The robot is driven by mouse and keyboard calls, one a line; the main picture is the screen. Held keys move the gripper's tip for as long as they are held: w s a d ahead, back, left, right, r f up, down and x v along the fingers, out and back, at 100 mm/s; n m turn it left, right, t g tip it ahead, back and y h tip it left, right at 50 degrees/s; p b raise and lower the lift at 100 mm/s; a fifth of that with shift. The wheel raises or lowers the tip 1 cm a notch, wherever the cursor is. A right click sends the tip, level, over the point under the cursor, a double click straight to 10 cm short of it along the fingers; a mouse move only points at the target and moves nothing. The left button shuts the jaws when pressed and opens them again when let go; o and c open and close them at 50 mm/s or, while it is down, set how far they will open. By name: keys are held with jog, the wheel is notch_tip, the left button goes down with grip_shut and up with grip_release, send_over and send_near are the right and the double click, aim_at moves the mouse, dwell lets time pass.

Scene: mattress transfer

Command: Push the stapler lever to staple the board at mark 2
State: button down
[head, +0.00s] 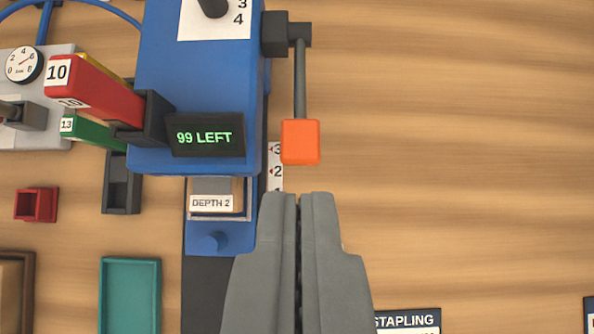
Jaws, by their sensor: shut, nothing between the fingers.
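The blue stapler (195,65) stands at the upper left, and its display (207,137) reads "99 LEFT". Its lever is a grey rod (300,80) with an orange end block (300,142) on the right side. A board (217,190) lies under the stapler's front, with a label reading "DEPTH 2" near it. A white scale strip (276,172) beside the stapler shows marks 1, 2 and 3. My gripper (299,196) is shut and empty, just below the orange block in the picture, with no visible contact. The stapling point itself is hidden under the blue body.
Red (105,92) and green (88,132) labelled blocks and a dial gauge (24,64) stand at the left. A small red tray (36,204) and a teal tray (130,295) lie lower left. A "STAPLING" sign (407,321) is at the bottom. The wooden surface right of the lever is clear.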

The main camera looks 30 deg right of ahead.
send_over(298, 130)
jog(key=s+a, duration=0.1)
jog(key=s, duration=0.1)
jog(key=f, duration=0.7)
jog(key=shift+w+f, duration=0.2)
jog(key=shift+f, duration=0.1)
notch_tip(298, 130, down, 2)
jog(key=shift+s+a+f, duration=0.1)
jog(key=shift+s, duration=0.05)
jog(key=shift+f, duration=0.85)
jog(key=shift+s, duration=0.1)
